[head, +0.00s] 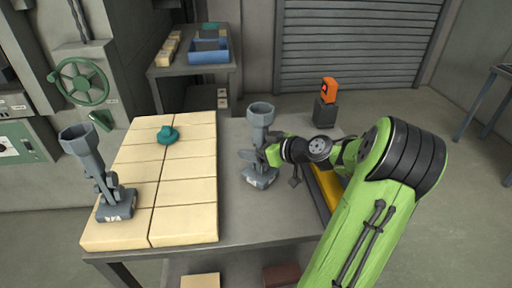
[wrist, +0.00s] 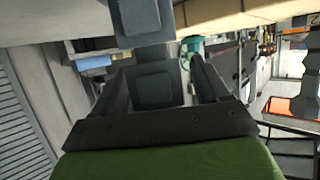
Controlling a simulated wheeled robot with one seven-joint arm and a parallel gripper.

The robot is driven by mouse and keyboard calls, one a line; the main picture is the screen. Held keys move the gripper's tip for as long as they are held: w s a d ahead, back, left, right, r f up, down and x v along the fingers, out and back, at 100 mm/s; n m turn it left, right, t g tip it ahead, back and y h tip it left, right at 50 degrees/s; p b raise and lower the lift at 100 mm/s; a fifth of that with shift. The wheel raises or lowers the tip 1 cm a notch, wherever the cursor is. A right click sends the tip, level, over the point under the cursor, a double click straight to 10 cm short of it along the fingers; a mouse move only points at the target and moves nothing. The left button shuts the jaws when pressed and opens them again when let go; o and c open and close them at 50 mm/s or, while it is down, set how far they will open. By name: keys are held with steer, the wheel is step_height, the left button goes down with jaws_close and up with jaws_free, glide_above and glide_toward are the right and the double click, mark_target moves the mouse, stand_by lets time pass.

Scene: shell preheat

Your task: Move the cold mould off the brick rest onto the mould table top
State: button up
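One grey mould (head: 261,116), with a cup top, a stem and a labelled base, stands upright on the bare grey mould table top (head: 233,212), right of the bricks. My gripper (head: 252,156) is at its stem from the right. In the wrist view, the fingers (wrist: 160,72) are spread either side of a grey mould part (wrist: 154,91), with gaps showing, so they look open. A second, similar grey mould (head: 83,143) stands on the front left of the cream brick rest (head: 184,191). I cannot tell from looks which mould is cold.
A teal object (head: 167,135) lies on the rear bricks. A yellow item (head: 327,186) lies at the table's right side, partly behind my arm. An orange device (head: 330,89) stands on a dark block behind. A blue bin (head: 208,52) sits on a rear shelf. Front table top is clear.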

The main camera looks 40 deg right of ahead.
steer(key=shift+r, duration=0.25)
steer(key=p+v, duration=0.2)
steer(key=v, duration=1)
steer(key=shift+f, duration=0.15)
